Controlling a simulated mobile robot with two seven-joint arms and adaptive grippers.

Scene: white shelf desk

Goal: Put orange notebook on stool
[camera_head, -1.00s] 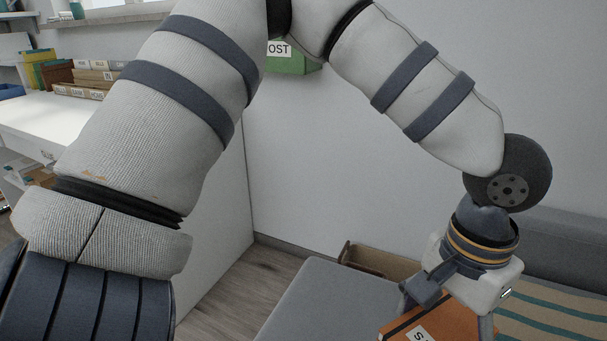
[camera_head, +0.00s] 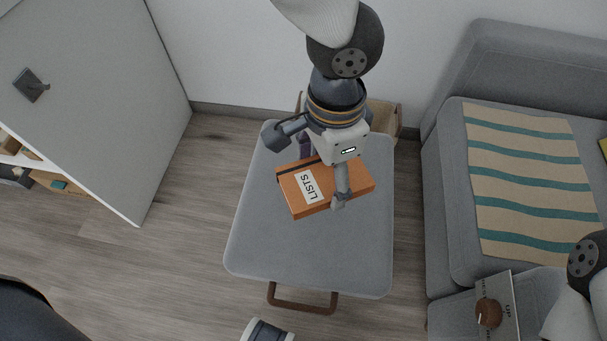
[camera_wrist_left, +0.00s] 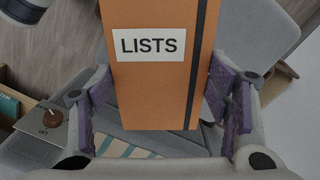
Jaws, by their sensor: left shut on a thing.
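The orange notebook (camera_head: 353,183) has a white LISTS label and a dark elastic band. It lies over the grey seat of the stool (camera_head: 315,255) in the head view; I cannot tell whether it touches the seat. My left gripper (camera_head: 325,190) reaches down from above and is shut on the notebook. The left wrist view shows the notebook (camera_wrist_left: 158,90) between the purple finger pads, with part of the grey stool (camera_wrist_left: 258,35) beyond it. My right gripper is not in view.
A grey sofa (camera_head: 455,200) with a striped blanket (camera_head: 530,180) stands to the right. An open brown box (camera_head: 385,115) is behind the stool by the wall. A white cabinet panel (camera_head: 100,90) is at the left. Wooden floor (camera_head: 190,240) is clear between the panel and stool.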

